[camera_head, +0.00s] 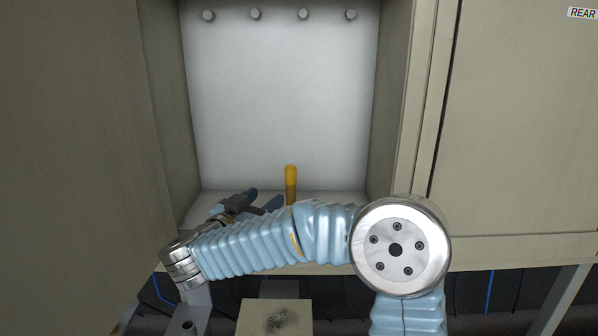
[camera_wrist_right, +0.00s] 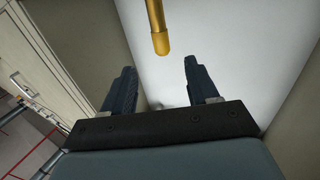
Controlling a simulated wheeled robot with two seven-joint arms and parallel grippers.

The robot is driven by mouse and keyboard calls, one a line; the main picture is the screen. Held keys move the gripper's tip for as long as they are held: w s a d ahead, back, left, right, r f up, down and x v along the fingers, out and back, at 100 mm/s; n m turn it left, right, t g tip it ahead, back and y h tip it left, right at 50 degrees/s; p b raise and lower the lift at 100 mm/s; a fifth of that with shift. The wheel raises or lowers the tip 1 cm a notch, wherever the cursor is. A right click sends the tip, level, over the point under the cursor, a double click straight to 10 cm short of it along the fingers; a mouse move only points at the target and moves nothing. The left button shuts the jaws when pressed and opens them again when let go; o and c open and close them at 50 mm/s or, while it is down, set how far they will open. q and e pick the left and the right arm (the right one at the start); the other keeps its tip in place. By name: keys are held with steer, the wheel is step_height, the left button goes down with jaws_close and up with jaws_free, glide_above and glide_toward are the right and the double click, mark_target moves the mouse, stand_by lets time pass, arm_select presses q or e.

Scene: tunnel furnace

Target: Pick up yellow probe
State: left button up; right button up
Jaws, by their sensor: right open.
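The yellow probe (camera_head: 290,180) stands upright in the white-lined recess, near the middle of its floor. Its lower end is hidden behind my right arm. My right gripper (camera_head: 262,199) is just left of the probe, low in the recess, with its dark fingers apart. In the right wrist view the probe (camera_wrist_right: 158,30) shows beyond the fingertips of the open gripper (camera_wrist_right: 160,64), roughly in line with the gap between them. Nothing is between the fingers, and the probe appears apart from them. My left gripper is not in view.
The recess has beige side walls (camera_head: 398,100) close on both sides and a white back wall (camera_head: 280,95) with several round knobs near the top. A beige panel (camera_head: 520,130) marked REAR is on the right. A beige block (camera_head: 275,314) with a dark patch lies below.

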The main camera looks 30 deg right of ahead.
mark_target(288, 176)
steer(key=x, duration=0.7)
steer(key=shift+d+r+p, duration=0.1)
steer(key=shift+d+p, duration=0.2)
steer(key=shift+p, duration=0.05)
steer(key=shift+r+p+x, duration=0.2)
steer(key=shift+p+x, duration=0.25)
steer(key=shift+x, duration=2.35)
steer(key=shift+w+a, duration=0.15)
steer(key=c, duration=1)
steer(key=shift+c, duration=0.2)
steer(key=shift+r, duration=0.1)
step_height(288, 176, up, 18)
steer(key=p, duration=0.2)
steer(key=shift+p, duration=0.3)
